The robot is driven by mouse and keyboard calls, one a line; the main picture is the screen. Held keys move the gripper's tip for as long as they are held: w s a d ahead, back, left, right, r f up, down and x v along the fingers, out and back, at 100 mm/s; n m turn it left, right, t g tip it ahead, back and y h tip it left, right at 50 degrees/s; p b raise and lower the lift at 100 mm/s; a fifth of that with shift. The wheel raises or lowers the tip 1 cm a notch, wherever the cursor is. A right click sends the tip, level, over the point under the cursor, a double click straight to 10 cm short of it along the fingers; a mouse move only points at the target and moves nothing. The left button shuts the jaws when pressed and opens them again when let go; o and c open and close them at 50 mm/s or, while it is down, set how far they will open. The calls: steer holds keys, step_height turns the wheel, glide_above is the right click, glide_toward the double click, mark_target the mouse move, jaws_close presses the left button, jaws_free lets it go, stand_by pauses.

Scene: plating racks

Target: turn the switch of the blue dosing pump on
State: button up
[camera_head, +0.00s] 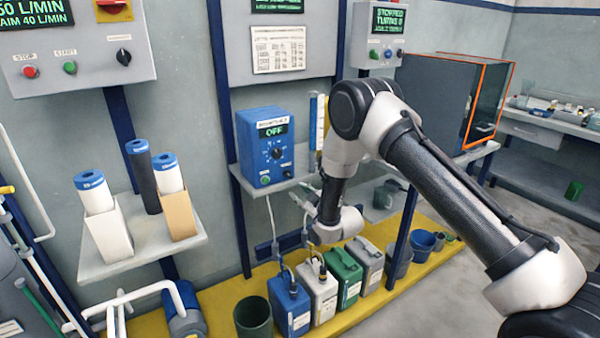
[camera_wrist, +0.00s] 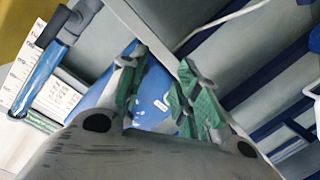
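The blue dosing pump (camera_head: 246,150) stands on a wall shelf in the head view. Its green display (camera_head: 273,130) reads OFF, and a dark round knob (camera_head: 277,153) with marks around it sits on its front. My arm reaches in from the right, and its wrist hangs right of and below the pump. My gripper's fingers are hard to make out in the head view. In the wrist view my gripper (camera_wrist: 160,75) has its two green-padded fingers apart. A blue surface shows beyond and between them; I cannot tell whether it is the pump. I see nothing held.
Below the shelf, several jugs, including a blue jug (camera_head: 290,304) and a green jug (camera_head: 343,276), stand on a yellow platform (camera_head: 215,300). A dark cabinet (camera_head: 430,95) with orange edging is at right. Hoses hang below the pump. A shelf with cartridges (camera_head: 140,250) is at left.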

mark_target(289, 175)
steer(key=shift+n+t+y, duration=0.4)
steer(key=shift+t, duration=0.3)
steer(key=w+a+r, duration=0.1)
steer(key=w, duration=0.1)
steer(key=w+a+r, duration=0.1)
steer(key=w+a, duration=0.1)
steer(key=w+a+r, duration=0.1)
steer(key=w, duration=0.1)
steer(key=shift+w+a+r, duration=0.25)
steer(key=shift+a+r, duration=0.05)
jaws_close()
